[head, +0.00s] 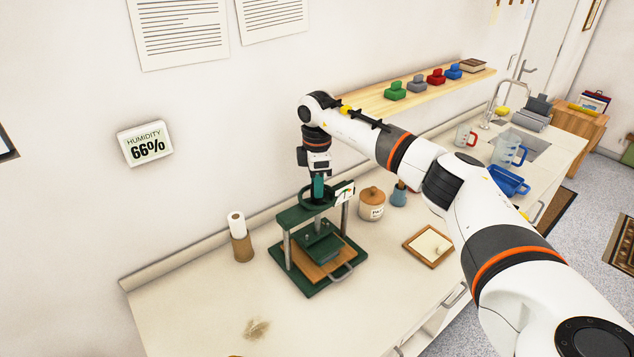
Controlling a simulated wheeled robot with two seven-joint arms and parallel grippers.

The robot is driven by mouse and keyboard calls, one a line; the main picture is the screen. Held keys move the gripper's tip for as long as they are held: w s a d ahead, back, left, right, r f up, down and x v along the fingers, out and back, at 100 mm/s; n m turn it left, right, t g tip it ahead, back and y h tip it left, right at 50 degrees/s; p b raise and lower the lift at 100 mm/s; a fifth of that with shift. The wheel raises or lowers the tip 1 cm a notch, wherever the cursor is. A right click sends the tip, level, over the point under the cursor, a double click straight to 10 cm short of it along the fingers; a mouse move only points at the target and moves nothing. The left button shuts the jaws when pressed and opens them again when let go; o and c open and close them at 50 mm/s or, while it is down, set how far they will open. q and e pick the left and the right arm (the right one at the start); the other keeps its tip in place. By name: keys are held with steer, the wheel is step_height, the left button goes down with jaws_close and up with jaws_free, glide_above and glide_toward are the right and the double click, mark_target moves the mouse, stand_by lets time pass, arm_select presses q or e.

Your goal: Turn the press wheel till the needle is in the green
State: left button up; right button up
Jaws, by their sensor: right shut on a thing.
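The green press (310,249) stands on the white counter, with a wooden board (318,264) on its base under the pressing plate (319,243). Its dark green wheel (305,197) is on top. My right gripper (318,194) reaches down from above and is shut at the wheel, on what looks like its grip; the fingers hide part of the wheel. A small white gauge (344,193) sits at the press's upper right. Its green zone and needle are too small to read. My left gripper is not in view.
A paper roll in a brown holder (240,238) stands left of the press. A lidded jar (371,204), a blue-grey pot (399,195) and a framed board (428,246) are to the right. A wooden shelf (420,93) is behind my right arm. The counter's front left is mostly clear.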

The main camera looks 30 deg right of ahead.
steer(key=o, duration=0.6)
steer(key=shift+w+d+r, duration=0.1)
steer(key=shift+w+r, duration=0.05)
steer(key=shift+r, duration=0.15)
steer(key=shift+o, duration=0.5)
steer(key=shift+f, duration=0.1)
steer(key=shift+r, duration=0.3)
step_height(320, 180, up, 11)
steer(key=b, duration=0.4)
steer(key=shift+r, duration=0.2)
